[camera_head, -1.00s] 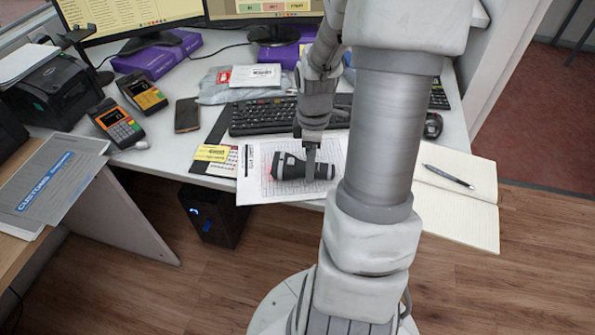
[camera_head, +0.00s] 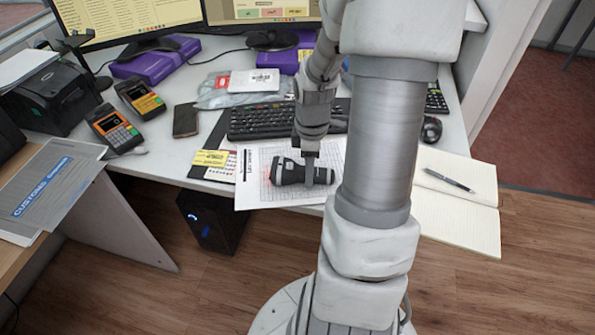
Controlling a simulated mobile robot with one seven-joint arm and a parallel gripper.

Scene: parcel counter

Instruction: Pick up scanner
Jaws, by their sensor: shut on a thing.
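The scanner (camera_head: 288,174) is a dark handheld device lying lengthwise over a white printed sheet (camera_head: 250,192) near the front edge of the counter. A faint red glow shows at its left end. My gripper (camera_head: 310,176) points down from above and is shut on the scanner's body, right of its middle. The fingertips are small and partly hidden against the scanner. I cannot tell whether the scanner touches the sheet or is slightly above it.
A black keyboard (camera_head: 262,121) lies just behind the scanner. Two card terminals (camera_head: 114,130) and a phone (camera_head: 185,120) stand to the left. An open notebook with a pen (camera_head: 447,178) lies to the right, and a mouse (camera_head: 431,130) is behind it. My arm hides part of the counter.

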